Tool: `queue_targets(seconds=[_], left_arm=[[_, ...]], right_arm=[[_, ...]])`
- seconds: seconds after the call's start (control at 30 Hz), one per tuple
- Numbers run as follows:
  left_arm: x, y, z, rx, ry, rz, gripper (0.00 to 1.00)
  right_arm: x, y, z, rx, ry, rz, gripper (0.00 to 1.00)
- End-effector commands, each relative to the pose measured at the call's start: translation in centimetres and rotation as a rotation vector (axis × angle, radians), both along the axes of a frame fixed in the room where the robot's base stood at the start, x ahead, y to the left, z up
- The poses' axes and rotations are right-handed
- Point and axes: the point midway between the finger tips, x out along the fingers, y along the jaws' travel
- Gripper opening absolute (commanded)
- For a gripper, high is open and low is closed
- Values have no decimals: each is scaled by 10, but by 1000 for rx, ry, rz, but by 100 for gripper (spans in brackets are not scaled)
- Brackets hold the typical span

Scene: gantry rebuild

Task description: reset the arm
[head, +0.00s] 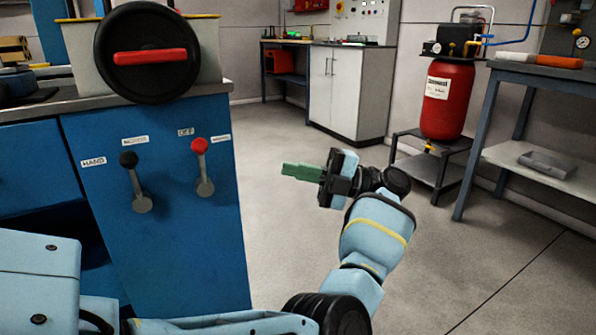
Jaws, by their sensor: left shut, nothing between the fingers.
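My left arm (375,235), light blue with a yellow band and black joints, comes in from the lower left and bends up at the middle of the head view. My left gripper (290,170) has green fingers, which are shut with nothing between them. They point left in free air, to the right of the blue cabinet's front. They are apart from the black-knobbed lever (136,182) and the red-knobbed lever (202,168) on that front. My right gripper is not in view.
The blue cabinet (190,255) stands at left, with a black wheel with a red handle (150,52) above it. A red tank (445,100) stands on a low stand behind my arm. A grey workbench (540,75) is at right. Open floor (510,270) lies between.

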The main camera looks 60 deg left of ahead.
Motion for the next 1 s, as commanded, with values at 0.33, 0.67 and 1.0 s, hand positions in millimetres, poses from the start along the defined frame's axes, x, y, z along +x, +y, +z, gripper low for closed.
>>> queue_targets(seconds=[0.33, 0.67, 1.0], left_arm=[[1, 0, 0, 1, 0, 0, 0], [1, 0, 1, 1, 0, 0, 0], [-16, 0, 88, 1, -57, 0, 0]], right_arm=[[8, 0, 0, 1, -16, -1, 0], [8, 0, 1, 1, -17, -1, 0], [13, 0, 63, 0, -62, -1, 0]])
